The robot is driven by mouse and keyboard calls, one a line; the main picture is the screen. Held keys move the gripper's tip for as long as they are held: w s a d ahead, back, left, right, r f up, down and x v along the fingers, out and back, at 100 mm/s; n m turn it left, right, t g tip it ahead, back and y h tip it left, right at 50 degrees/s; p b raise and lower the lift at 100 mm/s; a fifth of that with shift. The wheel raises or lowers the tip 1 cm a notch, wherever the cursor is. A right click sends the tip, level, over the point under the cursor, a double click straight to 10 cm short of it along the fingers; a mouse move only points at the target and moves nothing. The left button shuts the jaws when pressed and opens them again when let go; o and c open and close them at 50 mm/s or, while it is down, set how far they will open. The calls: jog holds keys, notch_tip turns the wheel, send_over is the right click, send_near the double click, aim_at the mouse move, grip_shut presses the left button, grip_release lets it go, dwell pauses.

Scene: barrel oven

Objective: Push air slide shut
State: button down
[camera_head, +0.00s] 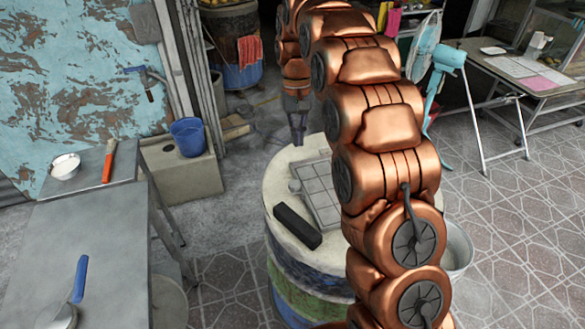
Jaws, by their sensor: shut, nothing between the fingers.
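The barrel oven (283,258) stands in the middle, with a pale round top and worn blue and green bands on its side. I cannot make out the air slide for certain. My gripper (298,140) is shut and empty, pointing down at the barrel's far edge; I cannot tell whether it touches the barrel. My copper arm hides the barrel's right part.
A grey metal table (95,245) stands at left, with a bowl, a brush and a blue-handled tool. A blue bucket (188,137) sits on a concrete block behind it. A blue fan (437,60) and a table stand at back right. Tiled floor at right is open.

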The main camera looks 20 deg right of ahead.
aim_at(297, 189)
jog(key=w+f+p, duration=0.3)
jog(key=w+f, duration=0.5)
jog(key=w, duration=0.3)
jog(key=shift+m, duration=0.3)
jog(key=b+x, duration=0.4)
jog(key=b, duration=0.1)
jog(key=b+x, duration=0.3)
jog(key=shift+w+d, duration=0.1)
jog(key=shift+d, duration=0.25)
jog(key=shift+x, duration=1.3)
jog(key=shift+s+a+p, duration=0.2)
jog(key=shift+s+p, duration=0.7)
jog(key=shift+s, duration=1.05)
jog(key=shift+f, duration=0.1)
jog(key=shift+s, duration=0.1)
